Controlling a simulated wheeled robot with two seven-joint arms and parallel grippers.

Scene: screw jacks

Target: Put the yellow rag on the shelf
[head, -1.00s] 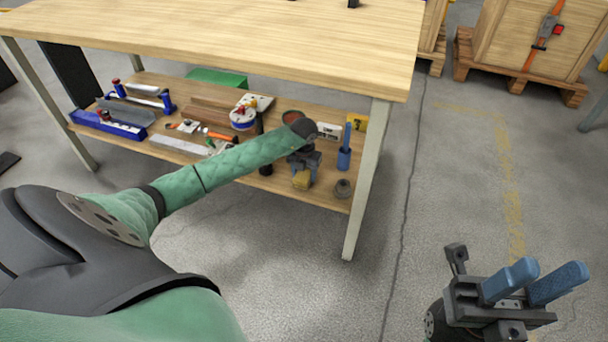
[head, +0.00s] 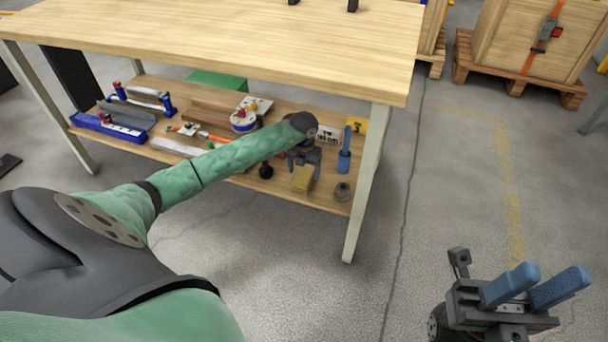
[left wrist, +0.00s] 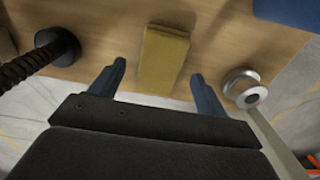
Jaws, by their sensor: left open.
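The yellow rag (head: 304,179) lies on the lower wooden shelf (head: 225,172) under the table, near its front right part. In the left wrist view the rag (left wrist: 164,58) is a folded yellow block lying on the wood.
A black threaded part (left wrist: 57,47) stands left of the rag. Several tools crowd the shelf's left. A table leg (head: 366,185) bounds the right.

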